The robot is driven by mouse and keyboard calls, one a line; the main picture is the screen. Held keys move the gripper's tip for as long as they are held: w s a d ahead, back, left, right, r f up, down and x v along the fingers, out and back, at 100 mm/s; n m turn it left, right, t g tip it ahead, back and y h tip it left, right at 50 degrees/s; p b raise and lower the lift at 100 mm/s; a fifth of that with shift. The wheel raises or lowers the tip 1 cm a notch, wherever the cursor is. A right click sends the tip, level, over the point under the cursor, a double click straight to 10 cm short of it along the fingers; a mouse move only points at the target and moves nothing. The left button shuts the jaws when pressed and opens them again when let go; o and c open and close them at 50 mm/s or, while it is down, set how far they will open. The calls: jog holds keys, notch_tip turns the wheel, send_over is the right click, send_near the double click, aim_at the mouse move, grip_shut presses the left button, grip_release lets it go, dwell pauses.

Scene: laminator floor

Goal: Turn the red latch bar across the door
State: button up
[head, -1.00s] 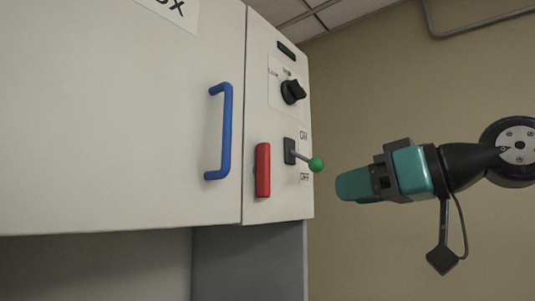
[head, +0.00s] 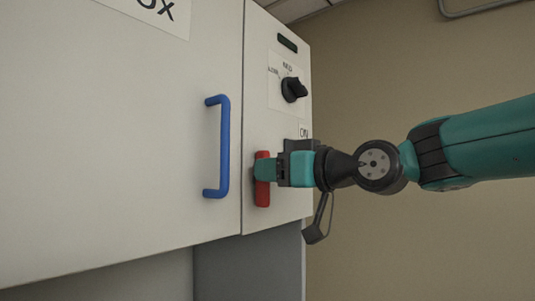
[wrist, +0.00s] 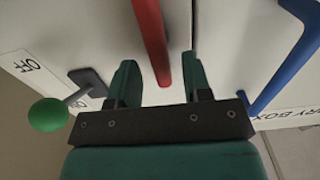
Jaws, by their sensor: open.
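The red latch bar (head: 262,193) stands upright on the narrow right-hand panel, just beside the door seam. My gripper (head: 264,170) is in front of the bar and hides its middle part in the head view. In the wrist view the red bar (wrist: 151,40) reaches down between the two open teal fingers (wrist: 160,84), with a gap on both sides. The white door (head: 130,140) is flush with the panel, and the bar lies beside its edge rather than across it.
A blue door handle (head: 224,148) is left of the bar. A green-knobbed lever (wrist: 50,114) stands close beside my gripper in the wrist view. A black rotary knob (head: 293,90) is above on the panel. Free room lies right of the cabinet.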

jog(key=shift+x, duration=0.95)
jog(key=shift+c, duration=0.4)
grip_shut()
